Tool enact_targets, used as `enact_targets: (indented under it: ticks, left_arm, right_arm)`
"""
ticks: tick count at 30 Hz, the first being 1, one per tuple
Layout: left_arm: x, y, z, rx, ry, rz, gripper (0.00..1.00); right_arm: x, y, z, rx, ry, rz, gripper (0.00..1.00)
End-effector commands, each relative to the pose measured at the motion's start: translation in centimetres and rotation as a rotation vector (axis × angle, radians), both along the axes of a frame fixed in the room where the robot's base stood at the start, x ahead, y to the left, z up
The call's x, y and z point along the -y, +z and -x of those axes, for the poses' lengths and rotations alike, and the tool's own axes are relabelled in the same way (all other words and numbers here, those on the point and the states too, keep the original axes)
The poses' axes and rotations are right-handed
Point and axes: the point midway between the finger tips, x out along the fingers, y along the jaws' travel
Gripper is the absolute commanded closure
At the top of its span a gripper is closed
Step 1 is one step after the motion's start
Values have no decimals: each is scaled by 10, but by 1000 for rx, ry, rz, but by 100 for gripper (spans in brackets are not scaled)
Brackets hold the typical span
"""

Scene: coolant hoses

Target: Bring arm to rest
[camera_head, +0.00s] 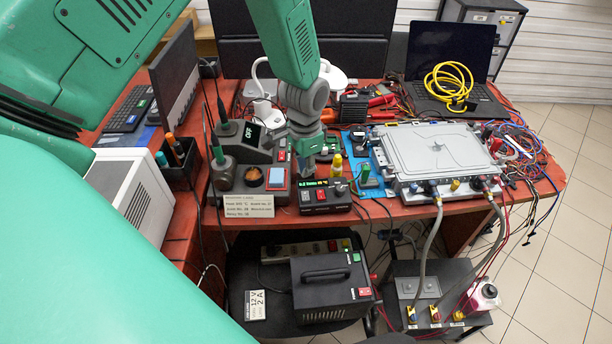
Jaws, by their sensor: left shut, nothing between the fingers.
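My left gripper (306,168) hangs at the end of my green arm over the middle of the red table, pointing down. It is shut and empty, just behind a small black box with a green display (326,195). Whether it touches anything there I cannot tell. My right gripper is not in view.
A soldering station (244,138) stands left of my gripper. A laptop (450,60) with a coiled yellow cable (449,82) is at the back right. Loose wires (515,150) spread at the right edge. A black chair holds a power box (331,283).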

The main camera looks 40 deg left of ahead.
Motion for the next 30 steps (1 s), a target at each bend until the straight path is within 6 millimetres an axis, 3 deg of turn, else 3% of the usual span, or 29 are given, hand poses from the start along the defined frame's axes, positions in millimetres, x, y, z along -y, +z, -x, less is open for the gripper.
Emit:
enact_targets:
  ticks: [14, 17, 20, 23, 27, 30]
  left_arm:
    - [0, -1, 0, -1, 0, 0, 100]
    - [3, -10, 7, -3, 7, 1, 100]
    - [11, -41, 30, -5, 34, 3, 100]
    - [23, -86, 71, -3, 84, 6, 100]
    - [40, -144, 148, 6, 180, 9, 100]
    - [48, -170, 202, 17, 250, 7, 100]
  right_arm:
    - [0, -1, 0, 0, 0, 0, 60]
    - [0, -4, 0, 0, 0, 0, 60]
    - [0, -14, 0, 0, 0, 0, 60]
    - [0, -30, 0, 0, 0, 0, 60]
    - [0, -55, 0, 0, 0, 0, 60]
    - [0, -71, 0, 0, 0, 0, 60]
